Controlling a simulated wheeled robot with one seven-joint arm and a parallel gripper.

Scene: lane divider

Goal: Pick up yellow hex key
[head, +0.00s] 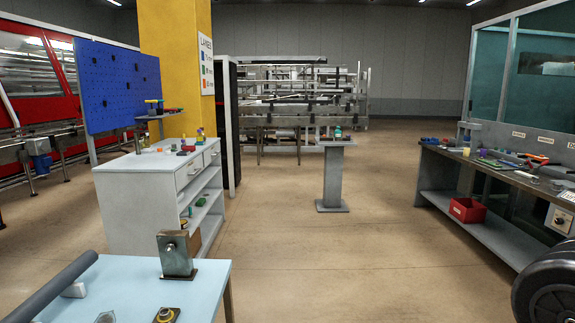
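I cannot make out a yellow hex key for certain. Small yellow items show on the white cabinet (130,195), near its back right, but they are too small to identify. My gripper is not in view.
A grey pedestal (333,180) with small items stands mid-room. A red bin (467,210) sits on the workbench's lower shelf. Dark round discs (550,292) are at the lower right. A metal block (175,254) stands on the blue table.

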